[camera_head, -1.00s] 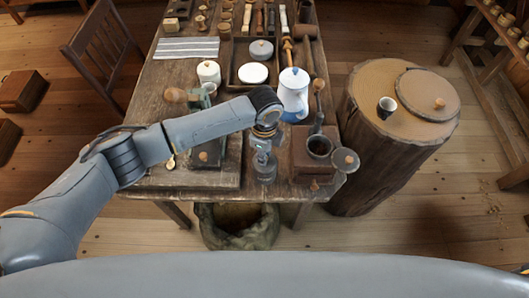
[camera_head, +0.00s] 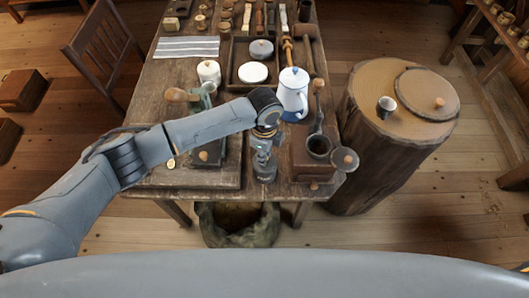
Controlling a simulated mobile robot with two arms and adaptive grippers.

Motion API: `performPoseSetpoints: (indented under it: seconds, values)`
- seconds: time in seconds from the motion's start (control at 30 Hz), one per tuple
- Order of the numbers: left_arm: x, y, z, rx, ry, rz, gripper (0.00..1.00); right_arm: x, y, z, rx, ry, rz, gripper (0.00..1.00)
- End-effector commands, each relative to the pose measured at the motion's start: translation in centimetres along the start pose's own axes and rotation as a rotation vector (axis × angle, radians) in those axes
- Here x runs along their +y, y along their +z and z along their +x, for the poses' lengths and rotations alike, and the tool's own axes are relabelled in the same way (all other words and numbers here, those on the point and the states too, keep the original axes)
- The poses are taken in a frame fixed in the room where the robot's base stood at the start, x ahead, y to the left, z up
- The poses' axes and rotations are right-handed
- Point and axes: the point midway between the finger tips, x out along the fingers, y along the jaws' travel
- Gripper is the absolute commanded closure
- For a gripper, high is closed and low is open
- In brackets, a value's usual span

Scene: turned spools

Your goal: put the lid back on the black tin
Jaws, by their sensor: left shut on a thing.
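My left gripper (camera_head: 264,160) points down over the front edge of the table. It is shut on a small dark grey thing, mostly hidden by the fingers; I cannot tell whether that is the lid. An open, dark round vessel (camera_head: 318,147) stands right of the gripper, on or against a brown wooden box. A grey round lid with a wooden knob (camera_head: 344,159) is beside it at the table's right corner. I cannot tell for sure which of these is the black tin. My right gripper is not in view.
A white pot with a blue base (camera_head: 293,94) stands behind the gripper. A dark block with a knob (camera_head: 207,152) is to its left. A tray holds a white round thing (camera_head: 253,73). A stump (camera_head: 365,150) at the right bears a dark cup (camera_head: 386,106).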

Motion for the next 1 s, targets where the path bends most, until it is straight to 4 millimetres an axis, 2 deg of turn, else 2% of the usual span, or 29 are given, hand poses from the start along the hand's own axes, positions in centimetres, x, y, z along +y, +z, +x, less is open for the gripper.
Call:
performPoseSetpoints:
  seconds: [0.97, 1.0]
  values:
    - [-0.02, 0.03, 0.05, 0.000, 0.000, 0.000, 1.00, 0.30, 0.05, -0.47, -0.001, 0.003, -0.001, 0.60]
    - [-0.02, 0.03, 0.05, 0.000, 0.000, 0.000, 0.74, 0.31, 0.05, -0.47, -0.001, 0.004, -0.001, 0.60]
